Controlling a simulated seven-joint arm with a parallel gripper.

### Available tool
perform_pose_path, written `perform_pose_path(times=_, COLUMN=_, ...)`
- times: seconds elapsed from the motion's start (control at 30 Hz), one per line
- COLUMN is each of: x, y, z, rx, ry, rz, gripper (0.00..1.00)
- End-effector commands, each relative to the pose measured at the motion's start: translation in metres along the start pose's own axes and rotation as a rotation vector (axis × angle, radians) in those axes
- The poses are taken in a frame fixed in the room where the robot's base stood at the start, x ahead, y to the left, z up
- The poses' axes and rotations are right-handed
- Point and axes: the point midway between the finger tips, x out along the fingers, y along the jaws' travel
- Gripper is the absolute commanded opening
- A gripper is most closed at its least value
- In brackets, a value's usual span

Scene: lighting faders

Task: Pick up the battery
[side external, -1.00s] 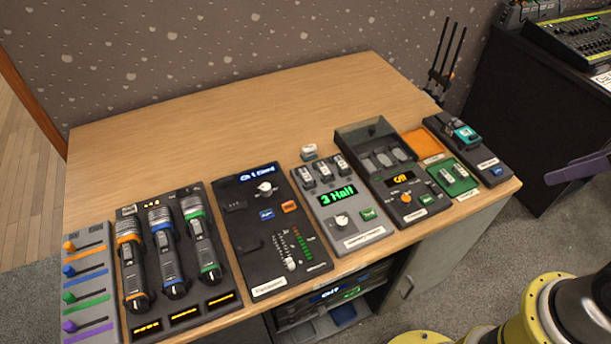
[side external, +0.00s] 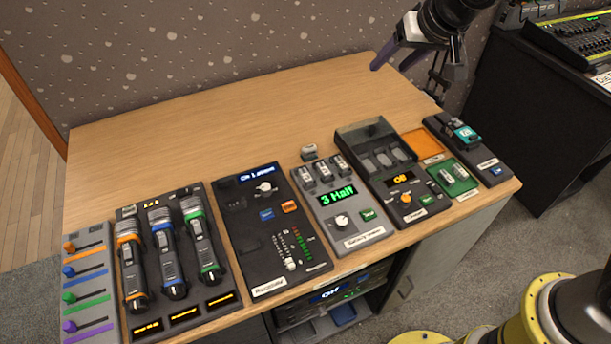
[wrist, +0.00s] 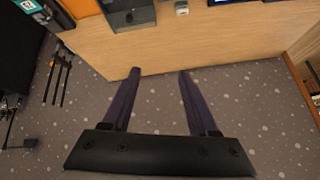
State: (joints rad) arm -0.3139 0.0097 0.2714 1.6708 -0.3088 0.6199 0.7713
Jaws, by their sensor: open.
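A small pale battery (side external: 309,152) sits alone on the wooden table, just behind the grey battery tester (side external: 352,234). It also shows at the top edge of the wrist view (wrist: 182,8). Several similar batteries sit in the tester's slots, and pale cells (side external: 446,175) lie in a green tray (side external: 461,187). My gripper (side external: 414,72) is open and empty, high near the table's back right corner, well apart from the loose battery. Its two purple fingers (wrist: 160,72) are spread in the wrist view, with the carpet-like patterned surface and table edge beyond them.
A dark raised-lid box (side external: 372,134), an orange tray (side external: 423,145) and a black unit with a teal item (side external: 466,135) stand right of the battery. Microphones (side external: 165,245) and a fader panel (side external: 88,285) are at left. The table's back half is clear.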

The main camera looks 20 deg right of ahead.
Motion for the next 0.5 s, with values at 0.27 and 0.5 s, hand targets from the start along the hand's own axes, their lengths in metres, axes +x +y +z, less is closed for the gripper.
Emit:
perform_pose_path(times=0.27, x=0.124, y=-0.087, z=0.066, rx=-0.174, ry=-0.141, rz=0.013, gripper=0.6)
perform_pose_path(times=0.5, x=0.16, y=-0.105, z=0.119, rx=-0.255, ry=-0.223, rz=0.033, gripper=0.6)
